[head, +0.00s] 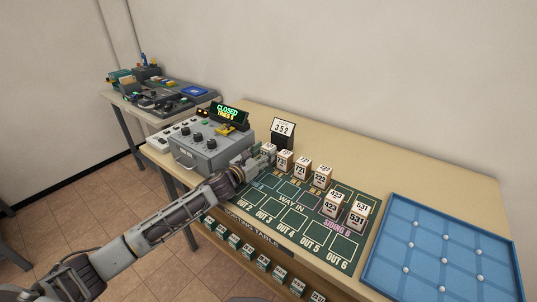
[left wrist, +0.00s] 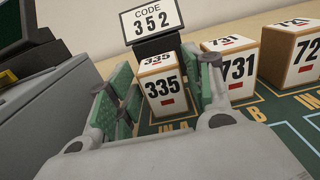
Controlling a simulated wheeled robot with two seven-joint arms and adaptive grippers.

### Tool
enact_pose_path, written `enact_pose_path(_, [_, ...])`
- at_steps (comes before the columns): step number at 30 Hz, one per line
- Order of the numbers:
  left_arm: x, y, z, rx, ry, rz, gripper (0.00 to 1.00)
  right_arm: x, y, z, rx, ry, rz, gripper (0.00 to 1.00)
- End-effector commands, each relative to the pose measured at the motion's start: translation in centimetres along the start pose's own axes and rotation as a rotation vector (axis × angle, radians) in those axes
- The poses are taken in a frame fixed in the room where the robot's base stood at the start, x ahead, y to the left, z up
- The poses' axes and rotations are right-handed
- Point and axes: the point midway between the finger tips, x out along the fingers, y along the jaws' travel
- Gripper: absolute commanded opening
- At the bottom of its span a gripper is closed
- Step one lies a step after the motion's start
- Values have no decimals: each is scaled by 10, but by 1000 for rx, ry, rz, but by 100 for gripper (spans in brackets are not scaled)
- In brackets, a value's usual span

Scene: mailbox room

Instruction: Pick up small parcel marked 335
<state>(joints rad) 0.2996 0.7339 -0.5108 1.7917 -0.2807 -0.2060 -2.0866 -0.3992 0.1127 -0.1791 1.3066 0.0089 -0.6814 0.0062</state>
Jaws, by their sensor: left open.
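The small parcel marked 335 (left wrist: 164,88) is a white and tan block with black digits and a red bar. In the left wrist view it stands upright on the green mat between the fingers of my left gripper (left wrist: 168,92). The fingers are open, with a gap visible on the parcel's left side; contact on the right I cannot tell. In the head view my left gripper (head: 256,164) reaches in at the mat's back left corner, and the parcel (head: 269,148) is partly hidden behind it. My right gripper is not in view.
Parcel 731 (left wrist: 231,68) stands close right of the gripper, with more parcels (head: 322,176) beyond. A sign reading 352 (head: 283,128) stands behind. The grey machine (head: 207,150) is close on the left. A blue tray (head: 440,250) lies at the right.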

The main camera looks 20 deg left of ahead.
Motion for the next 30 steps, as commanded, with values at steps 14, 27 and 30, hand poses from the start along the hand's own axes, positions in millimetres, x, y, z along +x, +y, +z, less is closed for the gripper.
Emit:
enact_pose_path(14, [28,0,0,-1,0,0,51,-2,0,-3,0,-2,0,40])
enact_pose_path(27, [28,0,0,-1,1,-1,51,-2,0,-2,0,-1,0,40])
enact_pose_path(30, [28,0,0,0,1,-1,43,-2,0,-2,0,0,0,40])
